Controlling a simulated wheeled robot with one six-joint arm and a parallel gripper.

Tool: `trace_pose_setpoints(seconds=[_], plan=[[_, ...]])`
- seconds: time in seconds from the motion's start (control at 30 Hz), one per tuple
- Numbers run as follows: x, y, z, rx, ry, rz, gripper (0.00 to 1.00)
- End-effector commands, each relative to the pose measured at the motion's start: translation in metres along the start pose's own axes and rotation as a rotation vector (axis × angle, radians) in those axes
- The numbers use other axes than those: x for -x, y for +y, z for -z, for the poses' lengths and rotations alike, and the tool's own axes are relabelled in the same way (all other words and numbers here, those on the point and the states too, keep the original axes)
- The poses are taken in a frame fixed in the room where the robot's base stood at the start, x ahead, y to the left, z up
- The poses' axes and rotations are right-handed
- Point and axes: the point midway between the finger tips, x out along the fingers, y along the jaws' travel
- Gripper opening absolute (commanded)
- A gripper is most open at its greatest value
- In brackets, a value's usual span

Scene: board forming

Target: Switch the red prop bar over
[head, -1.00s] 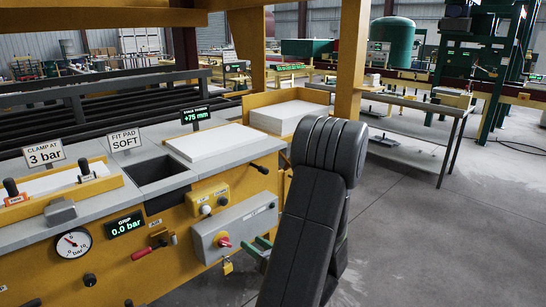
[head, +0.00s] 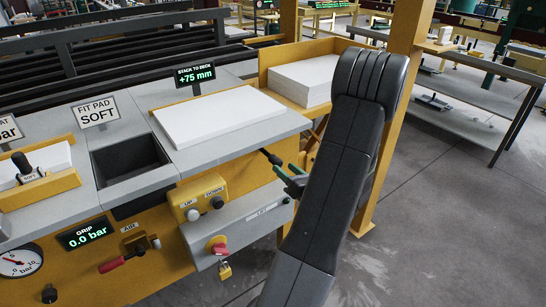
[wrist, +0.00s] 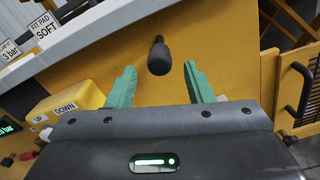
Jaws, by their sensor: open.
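I cannot make out a bar clearly marked as the red prop bar. A red-handled lever (head: 122,260) sits beside the AIR label on the yellow front. A black-knobbed lever (head: 271,157) sticks out at the right end of the bench, and its black knob (wrist: 158,58) shows in the wrist view. My gripper (head: 290,175) has green fingers and is close to this knob. In the wrist view, my gripper (wrist: 159,75) is open, with one finger on each side of the knob in the picture. Contact cannot be told. The lever's root is hidden.
A grey LIFT box (head: 240,228) with a red knob (head: 217,246) and a padlock (head: 224,271) is left of my gripper. A yellow UP/DOWN box (head: 198,197) sits above it. A yellow post (head: 392,100) stands right of my arm. Open floor (head: 450,240) lies to the right.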

Motion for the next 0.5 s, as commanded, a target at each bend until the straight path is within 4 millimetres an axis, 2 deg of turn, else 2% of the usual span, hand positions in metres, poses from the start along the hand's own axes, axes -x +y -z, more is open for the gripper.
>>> trace_pose_setpoints(seconds=[0.03,0.23,0.4,0.5], plan=[[-0.011,0.002,-0.001,0.0,0.003,-0.005,0.47],[-0.049,0.001,-0.001,0.0,0.001,-0.003,0.47],[-0.069,0.001,-0.001,0.0,0.001,-0.001,0.47],[-0.075,0.0,0.0,-0.001,0.001,-0.001,0.47]])
